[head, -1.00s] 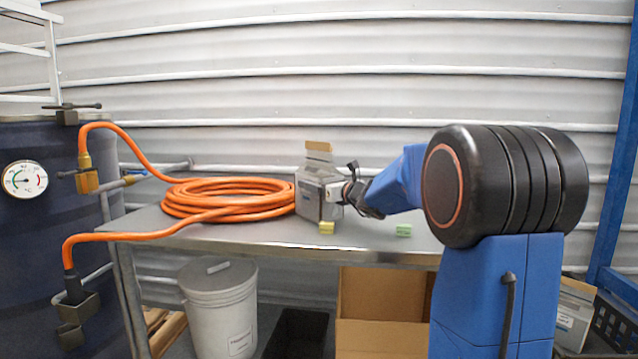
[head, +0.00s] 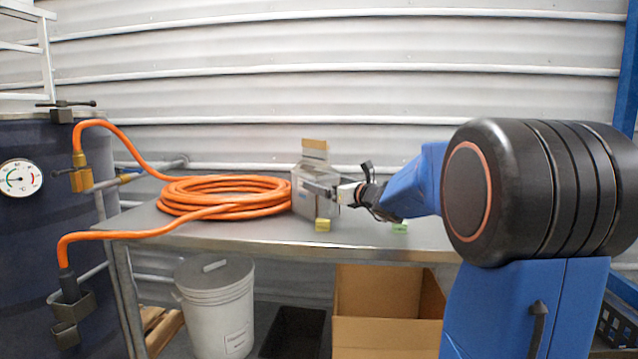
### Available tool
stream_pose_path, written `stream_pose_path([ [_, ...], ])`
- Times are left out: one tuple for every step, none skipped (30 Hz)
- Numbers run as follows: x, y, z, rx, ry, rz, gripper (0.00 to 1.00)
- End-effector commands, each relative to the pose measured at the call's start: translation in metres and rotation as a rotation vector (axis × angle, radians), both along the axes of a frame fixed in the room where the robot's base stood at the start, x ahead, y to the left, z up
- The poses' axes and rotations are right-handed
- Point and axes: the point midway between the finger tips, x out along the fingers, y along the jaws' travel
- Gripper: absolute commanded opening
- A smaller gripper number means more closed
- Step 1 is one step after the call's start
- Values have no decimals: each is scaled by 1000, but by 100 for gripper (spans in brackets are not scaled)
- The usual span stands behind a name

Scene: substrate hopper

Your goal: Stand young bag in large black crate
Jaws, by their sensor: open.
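A grey, boxy bag (head: 304,203) with a tan folded top stands upright on the metal table, right of the hose coil. My gripper (head: 328,190) is open at the bag's right side, with one finger showing in front of its face. The far finger is hidden, and I cannot tell whether the fingers touch the bag. A black crate (head: 293,333) sits on the floor under the table, partly cut off by the frame. A dark crate-like edge (head: 617,325) shows at the lower right, mostly hidden by my arm. I cannot tell which crate is the large one.
An orange hose coil (head: 220,195) lies just left of the bag. Yellow (head: 322,225) and green (head: 400,227) tags sit at the table's front edge (head: 280,246). A white lidded bucket (head: 222,315) and an open cardboard box (head: 388,334) flank the black crate.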

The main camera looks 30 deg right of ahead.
Motion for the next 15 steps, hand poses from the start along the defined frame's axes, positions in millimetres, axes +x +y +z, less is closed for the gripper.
stream_pose_path([
  [-10, -2, 0, 0, 0, -3, 97],
  [-15, -4, 0, 0, 0, -3, 97],
  [-22, -5, 0, 0, 0, -3, 97],
  [-27, -6, 0, 0, 0, -2, 97],
  [-30, -6, 0, 0, 0, -2, 97],
  [-35, -8, 0, 0, 0, -2, 97],
  [-39, -8, 0, 0, 0, -3, 97],
  [-42, -9, 0, 0, 0, -2, 97],
  [-45, -9, 0, 0, 0, -1, 97],
  [-47, -9, 0, 0, 0, -1, 97],
  [-49, -9, 0, 0, 0, 0, 97],
  [-51, -10, 0, 1, 1, 0, 97],
  [-51, -10, 0, 1, 1, 0, 97],
  [-52, -10, -1, 1, 1, 0, 97],
  [-53, -10, -1, 1, 1, 0, 97],
])
